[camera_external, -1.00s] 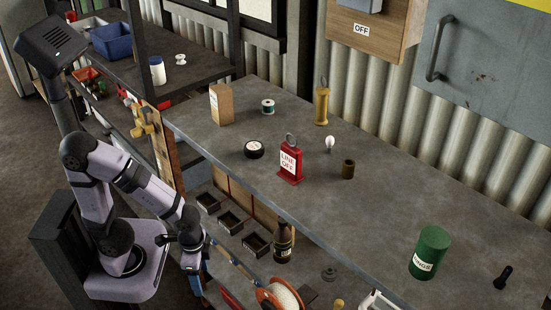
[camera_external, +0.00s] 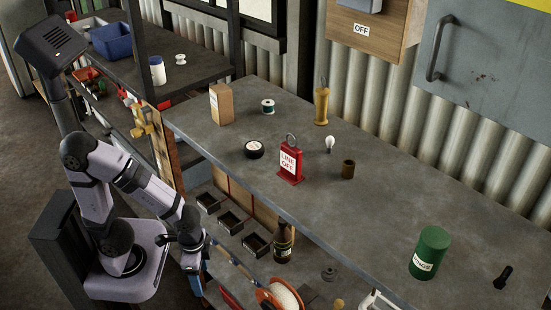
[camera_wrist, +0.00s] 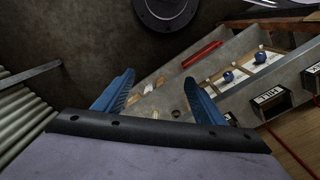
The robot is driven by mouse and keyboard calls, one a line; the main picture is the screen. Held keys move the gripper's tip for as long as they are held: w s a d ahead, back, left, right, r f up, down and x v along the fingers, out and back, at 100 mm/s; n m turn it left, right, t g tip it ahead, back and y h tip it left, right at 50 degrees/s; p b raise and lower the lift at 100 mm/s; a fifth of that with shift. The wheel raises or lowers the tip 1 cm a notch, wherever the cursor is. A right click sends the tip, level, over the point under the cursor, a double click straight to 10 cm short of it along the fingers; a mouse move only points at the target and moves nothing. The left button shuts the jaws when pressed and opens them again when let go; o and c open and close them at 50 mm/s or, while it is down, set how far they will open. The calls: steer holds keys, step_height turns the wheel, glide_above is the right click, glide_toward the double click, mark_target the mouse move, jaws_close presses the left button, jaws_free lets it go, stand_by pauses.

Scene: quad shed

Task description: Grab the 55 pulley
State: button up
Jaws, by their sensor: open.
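My gripper (camera_wrist: 159,78) is open, its two blue fingers apart with nothing between them; in the external view it is small and low, beside the lower shelves under the bench's front edge. I cannot make out a marking 55 on anything. A small dark grey round piece (camera_external: 329,273) on the lower shelf might be a pulley, but it is too small to tell. In the wrist view a dark round disc (camera_wrist: 167,10) is cut off by the top edge, beyond the fingertips; I cannot tell what it is.
Below are open bins (camera_external: 232,220), a brown bottle (camera_external: 283,243) and an orange reel (camera_external: 280,294). Much bench top is bare.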

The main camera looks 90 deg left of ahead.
steer(key=w+r+t+b, duration=0.1)
steer(key=w+r+t, duration=0.4)
steer(key=w, duration=0.4)
steer(key=w+r+t+b, duration=0.1)
steer(key=w+r+t, duration=0.3)
steer(key=w, duration=0.5)
steer(key=n+t+y+b, duration=0.2)
steer(key=t+b, duration=0.1)
steer(key=b, duration=0.2)
glide_above(326, 271)
steer(key=s, duration=0.3)
step_height(326, 271, down, 9)
steer(key=shift+d+f+p, duration=0.2)
steer(key=shift+f+p, duration=0.2)
steer(key=shift+f, duration=1.5)
steer(key=shift+f, duration=0.25)
steer(key=f, duration=0.1)
steer(key=w+f, duration=0.1)
steer(key=f, duration=0.1)
steer(key=shift+w+a+f+p, duration=0.1)
steer(key=shift+w+a+p, duration=0.05)
steer(key=shift+p, duration=0.15)
steer(key=shift+x, duration=0.75)
